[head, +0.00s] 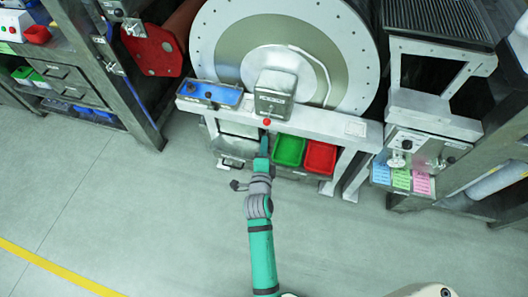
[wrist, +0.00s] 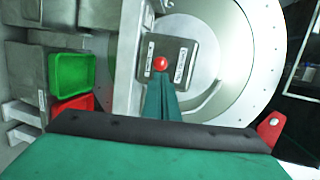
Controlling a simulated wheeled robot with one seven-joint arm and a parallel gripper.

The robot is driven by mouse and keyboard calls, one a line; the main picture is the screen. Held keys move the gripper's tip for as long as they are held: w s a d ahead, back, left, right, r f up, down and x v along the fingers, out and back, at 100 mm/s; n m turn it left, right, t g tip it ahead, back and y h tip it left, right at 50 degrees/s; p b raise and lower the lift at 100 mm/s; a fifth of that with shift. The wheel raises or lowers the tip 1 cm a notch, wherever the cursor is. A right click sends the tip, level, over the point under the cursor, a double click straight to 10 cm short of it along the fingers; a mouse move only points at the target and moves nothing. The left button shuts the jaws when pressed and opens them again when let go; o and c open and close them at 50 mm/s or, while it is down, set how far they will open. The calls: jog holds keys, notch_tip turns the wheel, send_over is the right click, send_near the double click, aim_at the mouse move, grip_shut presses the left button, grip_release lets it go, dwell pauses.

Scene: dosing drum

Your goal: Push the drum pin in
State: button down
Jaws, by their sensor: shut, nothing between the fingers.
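The drum pin shows as a red round knob (head: 267,122) on the front of a grey box (head: 274,92) before the large round drum (head: 230,40). In the wrist view the red knob (wrist: 160,64) is just past my fingertips, in line with them. My gripper (head: 265,135) is shut and empty, its tips just below the knob in the head view; it also shows in the wrist view (wrist: 161,80). I cannot tell whether the tips touch the knob. How far the pin stands out is hard to see.
A green bin (head: 289,150) and a red bin (head: 320,157) sit right of my gripper under the white frame (head: 350,126). A blue-topped panel (head: 210,94) is at the left. A cabinet with coloured labels (head: 402,178) stands at the right. The floor in front is clear.

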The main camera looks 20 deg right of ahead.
aim_at(267, 125)
jog(key=shift+x, duration=3.55)
